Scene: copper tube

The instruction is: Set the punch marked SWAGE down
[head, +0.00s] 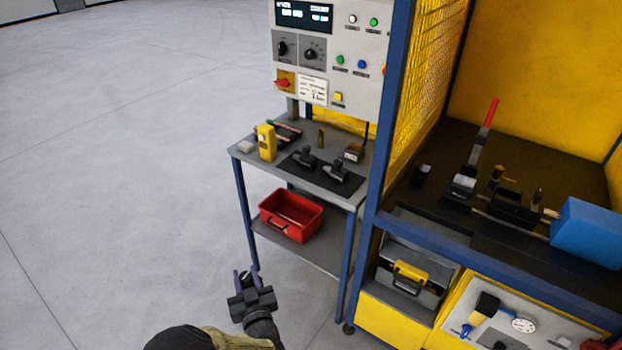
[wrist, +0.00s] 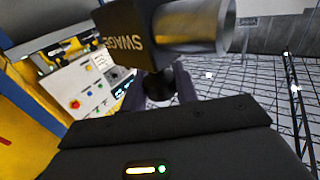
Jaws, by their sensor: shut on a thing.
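I cannot make out the punch in the head view. Two similar dark tools (head: 336,173) stand on a black mat (head: 297,164) on the bench.
The bench also holds a yellow device (head: 266,143) and a small brass piece (head: 321,137). A red crate (head: 291,222) sits on its lower shelf. A control panel (head: 335,50) rises behind; a blue cage post (head: 385,130) stands right. The floor at left is clear.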

